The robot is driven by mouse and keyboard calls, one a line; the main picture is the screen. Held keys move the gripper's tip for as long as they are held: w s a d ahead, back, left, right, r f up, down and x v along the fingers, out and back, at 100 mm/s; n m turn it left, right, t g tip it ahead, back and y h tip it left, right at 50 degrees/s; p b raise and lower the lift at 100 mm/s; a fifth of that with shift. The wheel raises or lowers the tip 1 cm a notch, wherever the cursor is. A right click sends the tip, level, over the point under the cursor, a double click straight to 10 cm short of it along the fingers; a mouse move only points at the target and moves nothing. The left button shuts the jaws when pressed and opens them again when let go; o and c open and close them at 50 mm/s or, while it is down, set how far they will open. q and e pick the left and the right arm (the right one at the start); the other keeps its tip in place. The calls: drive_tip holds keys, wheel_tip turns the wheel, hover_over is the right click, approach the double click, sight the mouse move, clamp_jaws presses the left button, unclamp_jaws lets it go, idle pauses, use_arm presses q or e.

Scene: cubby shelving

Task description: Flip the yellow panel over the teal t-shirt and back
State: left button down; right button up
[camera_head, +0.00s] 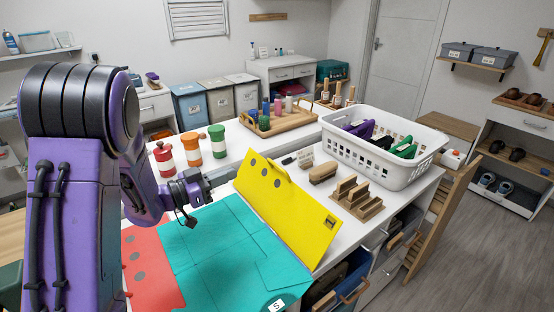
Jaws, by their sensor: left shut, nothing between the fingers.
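The yellow panel (285,202) stands tilted up along the right side of the teal t-shirt (225,245), with dark round spots near its far end and a small dark mark near its right corner. The t-shirt lies flat on the table, with a white "S" tag (277,305) at its near edge. A red panel (150,268) lies flat to the left of the shirt. My left gripper (224,176) is shut and empty, just left of the yellow panel's far end; whether it touches the panel I cannot tell. My right gripper is out of view.
A white basket (371,167) stands at the back right. A wooden rack (357,200) and a brush (323,172) are right of the panel. Red, orange and green jars (191,148) stand behind my left gripper. A wooden tray (279,122) holds bottles farther back.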

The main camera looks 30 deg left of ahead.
use_arm(q)
drive_tip(key=f+p+x, duration=0.2)
drive_tip(key=p+x, duration=0.2)
drive_tip(key=x, duration=0.8)
drive_tip(key=shift+d, duration=0.3)
